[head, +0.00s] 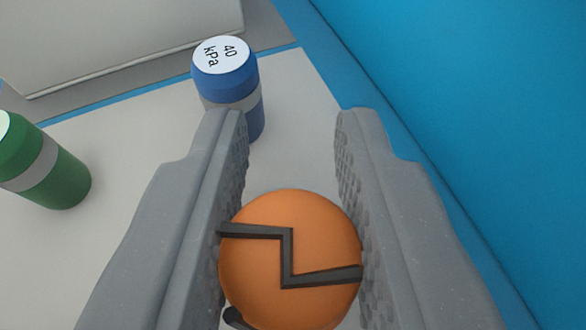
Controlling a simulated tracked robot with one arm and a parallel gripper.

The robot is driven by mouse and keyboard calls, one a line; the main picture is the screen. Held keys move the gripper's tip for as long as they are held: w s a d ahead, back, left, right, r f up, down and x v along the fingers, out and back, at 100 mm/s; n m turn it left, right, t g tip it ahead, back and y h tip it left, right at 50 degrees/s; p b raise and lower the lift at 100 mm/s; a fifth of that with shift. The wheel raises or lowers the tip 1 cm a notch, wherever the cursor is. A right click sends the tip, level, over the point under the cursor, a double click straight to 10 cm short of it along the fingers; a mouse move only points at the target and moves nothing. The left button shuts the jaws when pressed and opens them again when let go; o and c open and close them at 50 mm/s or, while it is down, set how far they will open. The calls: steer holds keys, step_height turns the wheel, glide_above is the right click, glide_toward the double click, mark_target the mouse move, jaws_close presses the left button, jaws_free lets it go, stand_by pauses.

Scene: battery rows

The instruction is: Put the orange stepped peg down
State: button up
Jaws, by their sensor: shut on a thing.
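The orange stepped peg (257,275) is between the two grey fingers of my gripper (291,225), at the bottom middle of the head view. Its round orange top carries a dark step-shaped line. Both fingers touch its sides, so my gripper is shut on it. The lower part of the peg is hidden beneath its top, and I cannot tell whether it touches the surface below.
A blue cylinder (228,88) marked "40 kPa" stands beyond the left fingertip. A green cylinder (45,170) stands at the left edge. The pale surface (120,135) between them is clear. A blue wall (480,100) fills the right; a pale box (110,35) is upper left.

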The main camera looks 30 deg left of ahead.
steer(key=o, duration=1)
steer(key=shift+s+d+r, duration=0.2)
steer(key=shift+s+r, duration=0.1)
steer(key=shift+s, duration=0.1)
steer(key=shift+p+v, duration=0.35)
steer(key=shift+v, duration=5.2)
steer(key=shift+d, duration=0.1)
